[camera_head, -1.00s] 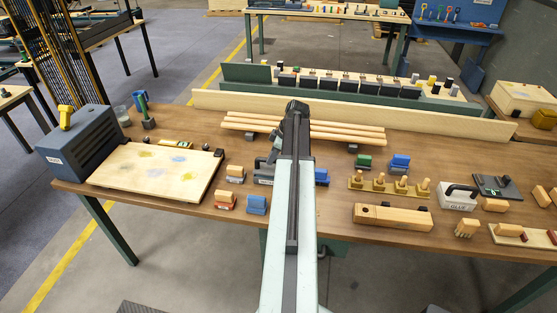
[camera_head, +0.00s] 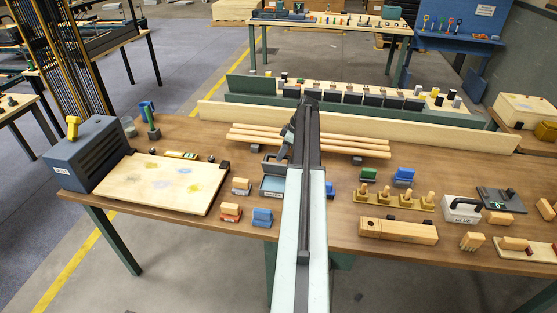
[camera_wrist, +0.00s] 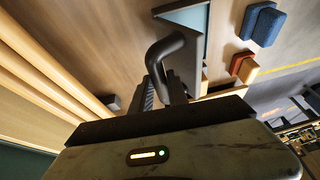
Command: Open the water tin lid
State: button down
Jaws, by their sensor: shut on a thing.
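The water tin (camera_head: 272,187) stands on the workbench just left of my arm, showing a light blue inside. Its dark grey lid (camera_head: 273,165) is at the tin's far side and looks raised; its exact tilt is hard to tell. My gripper (camera_head: 281,154) is at the lid, shut on its black handle. In the wrist view the curved black handle (camera_wrist: 165,46) rises close in front of my gripper, with the grey lid (camera_wrist: 187,62) and part of the tin (camera_wrist: 184,14) behind it.
Wooden rods (camera_head: 250,137) lie behind the tin. A pale board (camera_head: 165,183) lies to the left, and red and blue blocks (camera_head: 262,217) sit in front. Right of my arm are wooden pegs on a base (camera_head: 400,198) and a glue box (camera_head: 462,209).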

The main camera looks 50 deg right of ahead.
jog(key=d, duration=0.1)
jog(key=w+d+f+b, duration=0.1)
jog(key=d, duration=0.1)
jog(key=w+d+f+b, duration=0.1)
jog(key=shift+w+d+f, duration=0.15)
jog(key=shift+d+f, duration=0.05)
jog(key=shift+d, duration=0.05)
jog(key=c, duration=1.4)
grip_release()
jog(key=shift+o, duration=0.2)
jog(key=p+v, duration=0.7)
jog(key=shift+r, duration=0.35)
jog(key=shift+d, duration=0.15)
